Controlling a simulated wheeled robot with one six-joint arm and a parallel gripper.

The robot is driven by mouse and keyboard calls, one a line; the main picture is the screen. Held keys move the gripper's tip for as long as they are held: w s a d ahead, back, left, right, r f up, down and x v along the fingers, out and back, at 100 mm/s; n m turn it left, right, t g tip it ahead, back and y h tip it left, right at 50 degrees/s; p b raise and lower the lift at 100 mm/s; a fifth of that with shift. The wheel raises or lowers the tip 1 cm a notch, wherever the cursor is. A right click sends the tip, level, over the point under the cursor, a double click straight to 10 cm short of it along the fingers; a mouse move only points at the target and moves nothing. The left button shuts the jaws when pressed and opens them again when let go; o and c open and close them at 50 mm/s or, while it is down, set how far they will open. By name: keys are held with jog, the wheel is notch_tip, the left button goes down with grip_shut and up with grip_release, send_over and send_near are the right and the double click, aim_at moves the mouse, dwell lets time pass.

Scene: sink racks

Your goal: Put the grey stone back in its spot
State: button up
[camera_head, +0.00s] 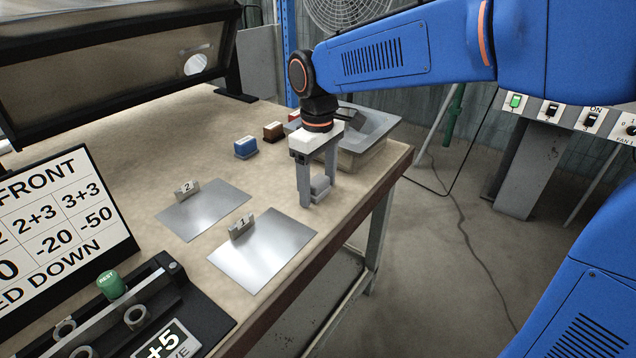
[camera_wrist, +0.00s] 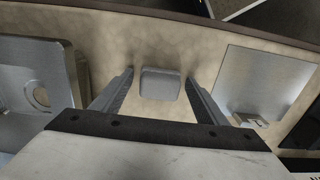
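The grey stone (camera_head: 320,185) is a small block on the worktop near its right edge. In the wrist view the grey stone (camera_wrist: 160,84) lies between my two fingers, with bare worktop showing on both sides of it. My gripper (camera_head: 319,192) points down over it and is open, one finger on each side. The fingers in the wrist view (camera_wrist: 160,88) do not appear to touch the stone. A blue block (camera_head: 246,147), a brown block (camera_head: 273,131) and a partly hidden red block (camera_head: 293,116) stand in a row behind my gripper.
Metal plates marked 1 (camera_head: 262,255) and 2 (camera_head: 205,212) lie in front and to the left. A metal basin (camera_head: 385,127) stands behind my gripper. A black rack (camera_head: 165,300) and a printed sign (camera_head: 60,225) are at left. The worktop edge (camera_head: 375,195) is close at right.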

aim_at(318, 179)
notch_tip(318, 179, up, 12)
jog(key=shift+r, duration=0.15)
dwell(0.7)
jog(key=s+d+f+m+t, duration=0.1)
jog(key=s+d+f+m, duration=0.2)
jog(key=s+d+f, duration=0.2)
jog(key=s+d+f+m+t, duration=0.2)
jog(key=s+d+f+m, duration=0.2)
jog(key=s+d, duration=0.4)
jog(key=s+d+f+m+t, duration=0.1)
jog(key=s+d+f+m, duration=0.2)
jog(key=d, duration=1.1)
jog(key=s+f, duration=0.3)
jog(key=s, duration=0.1)
jog(key=shift+s+f+t, duration=0.35)
jog(key=shift+t, duration=0.05)
